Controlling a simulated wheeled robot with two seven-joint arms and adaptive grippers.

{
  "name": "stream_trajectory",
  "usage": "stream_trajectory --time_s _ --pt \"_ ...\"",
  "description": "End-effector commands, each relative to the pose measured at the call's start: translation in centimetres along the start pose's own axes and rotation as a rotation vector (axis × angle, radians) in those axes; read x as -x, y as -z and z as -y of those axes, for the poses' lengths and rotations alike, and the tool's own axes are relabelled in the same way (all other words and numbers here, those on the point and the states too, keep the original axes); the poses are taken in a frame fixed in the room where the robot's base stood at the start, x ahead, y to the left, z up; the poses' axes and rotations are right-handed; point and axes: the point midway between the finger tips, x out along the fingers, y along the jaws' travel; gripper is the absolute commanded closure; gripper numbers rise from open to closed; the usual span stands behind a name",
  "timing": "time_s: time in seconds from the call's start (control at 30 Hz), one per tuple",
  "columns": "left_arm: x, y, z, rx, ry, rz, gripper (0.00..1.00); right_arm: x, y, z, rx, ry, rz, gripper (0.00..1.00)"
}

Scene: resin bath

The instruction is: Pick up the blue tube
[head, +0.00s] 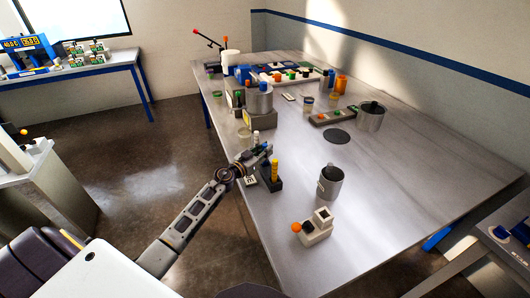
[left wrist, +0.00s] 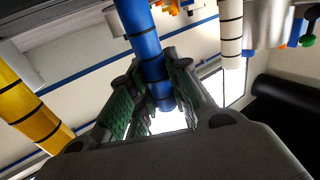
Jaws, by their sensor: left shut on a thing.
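The blue tube (left wrist: 147,45), with dark bands around it, stands between the green-padded fingers of my left gripper (left wrist: 152,90) in the left wrist view. The fingers are shut on it. In the head view my left gripper (head: 262,153) is at the near left edge of the table, and it hides the blue tube. A yellow tube (head: 275,169) stands upright in a dark rack (head: 271,184) just beside the gripper. I cannot tell whether the blue tube is still seated in the rack. My right gripper is not in view.
A white tube (left wrist: 231,35) is close on the gripper's other side, and the yellow tube (left wrist: 30,105) is also near. A metal beaker (head: 330,182) and a white box with an orange knob (head: 315,228) stand to the right. The table's right side is clear.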

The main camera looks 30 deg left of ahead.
Motion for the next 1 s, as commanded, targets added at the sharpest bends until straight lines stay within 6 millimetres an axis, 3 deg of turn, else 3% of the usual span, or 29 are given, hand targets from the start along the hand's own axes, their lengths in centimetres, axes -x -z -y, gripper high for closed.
stream_trajectory --time_s 1.0 --pt "0.0 7.9 0.0 -0.002 0.0 0.0 1.0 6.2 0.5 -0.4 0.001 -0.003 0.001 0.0"
